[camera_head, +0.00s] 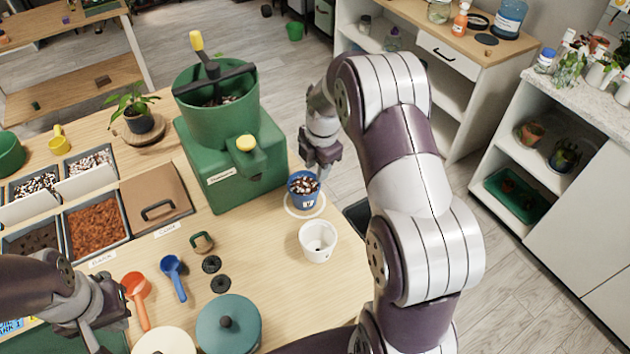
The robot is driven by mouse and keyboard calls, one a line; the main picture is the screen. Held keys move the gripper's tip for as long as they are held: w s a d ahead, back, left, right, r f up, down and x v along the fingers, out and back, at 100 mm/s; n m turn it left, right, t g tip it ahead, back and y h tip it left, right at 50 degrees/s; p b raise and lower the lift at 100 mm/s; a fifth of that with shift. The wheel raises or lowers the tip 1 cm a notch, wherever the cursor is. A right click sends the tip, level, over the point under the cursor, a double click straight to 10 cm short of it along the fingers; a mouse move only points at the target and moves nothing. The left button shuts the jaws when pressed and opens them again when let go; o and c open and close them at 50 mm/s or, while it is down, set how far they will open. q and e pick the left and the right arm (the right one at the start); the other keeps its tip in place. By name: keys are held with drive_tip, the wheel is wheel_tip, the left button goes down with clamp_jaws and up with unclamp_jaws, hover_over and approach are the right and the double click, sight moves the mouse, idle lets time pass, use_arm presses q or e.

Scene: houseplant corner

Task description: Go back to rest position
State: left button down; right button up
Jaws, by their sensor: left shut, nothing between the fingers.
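My left gripper (100,338) is at the lower left, low over the front of the wooden table (275,290). It is shut and empty, close to an orange scoop (137,290). My right arm reaches up through the middle right of the view, and its gripper (322,168) points down at the table's right edge. It is beside the upper right rim of a small blue pot (304,200) filled with dark and light bits. The pot stands on a white ring mark below the green dispenser (232,165). I cannot tell whether the right fingers touch the pot.
A white cup (318,240) stands in front of the blue pot. Material bins (95,225) line the left.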

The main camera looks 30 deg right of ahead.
wheel_tip(320, 180, up, 2)
drive_tip(key=shift+s+r, duration=0.1)
drive_tip(key=shift+r, duration=0.05)
idle(0.5)
drive_tip(key=s+a+r+m, duration=0.1)
drive_tip(key=s+a+m, duration=0.4)
drive_tip(key=s+m, duration=0.4)
drive_tip(key=s+a+m, duration=0.4)
drive_tip(key=s+m, duration=0.5)
drive_tip(key=m, duration=0.1)
drive_tip(key=shift+a+r+m, duration=0.4)
